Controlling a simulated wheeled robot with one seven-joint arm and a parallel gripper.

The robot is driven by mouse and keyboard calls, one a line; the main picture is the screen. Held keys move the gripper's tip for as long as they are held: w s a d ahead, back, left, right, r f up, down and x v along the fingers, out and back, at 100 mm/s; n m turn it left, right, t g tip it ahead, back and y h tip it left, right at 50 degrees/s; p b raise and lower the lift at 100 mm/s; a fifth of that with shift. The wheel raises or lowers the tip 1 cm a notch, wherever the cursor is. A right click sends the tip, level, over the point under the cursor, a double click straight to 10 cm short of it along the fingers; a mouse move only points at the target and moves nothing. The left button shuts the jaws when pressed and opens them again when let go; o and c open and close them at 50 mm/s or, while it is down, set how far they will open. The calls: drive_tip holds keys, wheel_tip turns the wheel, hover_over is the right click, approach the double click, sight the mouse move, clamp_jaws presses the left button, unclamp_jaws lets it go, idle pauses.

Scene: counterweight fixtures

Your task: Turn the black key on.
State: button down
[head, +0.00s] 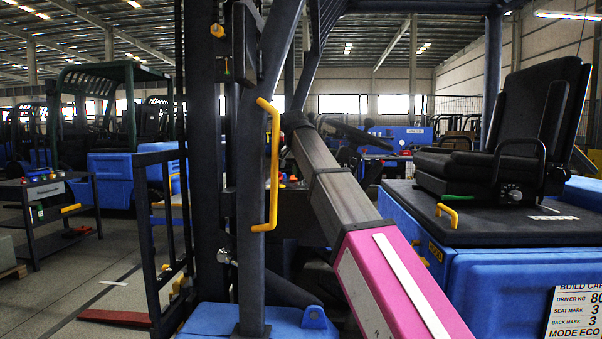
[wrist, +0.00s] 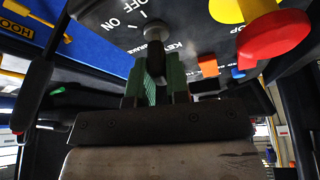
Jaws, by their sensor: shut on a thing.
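In the wrist view the black key (wrist: 155,59) sits in its round silver lock (wrist: 153,33) on a black control panel (wrist: 185,22). White OFF and ON marks stand beside the lock. My gripper (wrist: 157,84) comes up from below, and its green-padded fingers are shut on the key, one on each side. The fingers hide part of the key, and which mark it points to is unclear. In the head view my arm reaches into the blue forklift's cab, and my gripper and the key are hidden.
A red mushroom knob (wrist: 275,35) on a yellow base and an orange switch (wrist: 208,65) stand right of the key. A black lever (wrist: 33,90) hangs at left. In the head view a yellow handle (head: 273,190) and the seat (head: 510,140) flank my arm.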

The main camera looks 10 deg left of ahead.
drive_tip(key=m, duration=0.2)
drive_tip(key=m+g+h, duration=0.1)
drive_tip(key=m, duration=0.2)
drive_tip(key=shift+h, duration=0.3)
drive_tip(key=shift+m, duration=0.4)
drive_tip(key=c, duration=1.1)
unclamp_jaws()
